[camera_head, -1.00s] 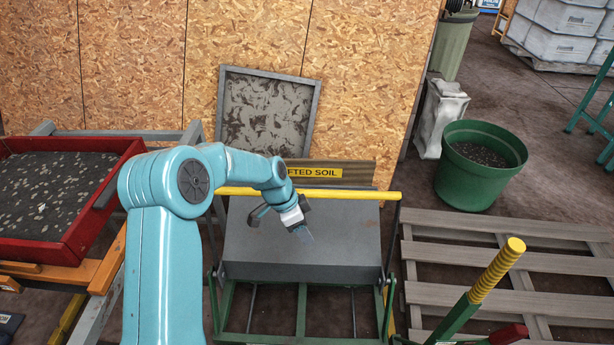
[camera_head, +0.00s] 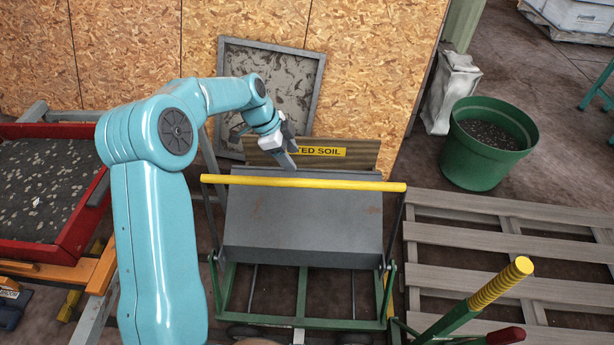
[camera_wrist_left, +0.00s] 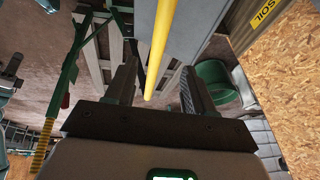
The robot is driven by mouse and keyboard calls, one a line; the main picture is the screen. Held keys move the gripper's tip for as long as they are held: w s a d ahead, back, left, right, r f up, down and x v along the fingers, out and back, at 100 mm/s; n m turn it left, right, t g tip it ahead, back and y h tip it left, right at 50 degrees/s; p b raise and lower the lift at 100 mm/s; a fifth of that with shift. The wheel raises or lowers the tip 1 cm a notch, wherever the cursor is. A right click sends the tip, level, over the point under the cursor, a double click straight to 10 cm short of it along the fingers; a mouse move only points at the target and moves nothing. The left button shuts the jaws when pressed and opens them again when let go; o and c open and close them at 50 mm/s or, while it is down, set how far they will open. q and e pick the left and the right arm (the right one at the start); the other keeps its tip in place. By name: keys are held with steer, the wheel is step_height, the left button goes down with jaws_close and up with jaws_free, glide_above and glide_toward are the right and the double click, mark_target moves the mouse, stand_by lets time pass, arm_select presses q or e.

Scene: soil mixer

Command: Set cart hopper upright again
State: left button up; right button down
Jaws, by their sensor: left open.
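The grey metal cart hopper (camera_head: 300,222) sits in a green wheeled frame (camera_head: 300,295), a broad sloping face toward me; its inside does not show. A yellow bar (camera_head: 365,186) runs across the upper part of the hopper on side arms. My left gripper (camera_head: 286,152) is open and empty, just above and behind the bar, left of its middle. In the left wrist view the yellow bar (camera_wrist_left: 159,45) lines up with the gap between the open fingers (camera_wrist_left: 160,82); contact cannot be told.
A "sifted soil" sign board (camera_head: 360,153) stands close behind the hopper, with a framed screen (camera_head: 310,60) against the chipboard wall. A red sieve tray (camera_head: 45,250) is at left. A green bucket (camera_head: 475,170), pallet (camera_head: 480,240) and yellow-gripped lever (camera_head: 500,285) are at right.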

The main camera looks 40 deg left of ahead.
mark_target(308, 181)
arm_select(q)
steer(key=x, duration=1.1)
steer(key=shift+f, duration=0.3)
jaws_close()
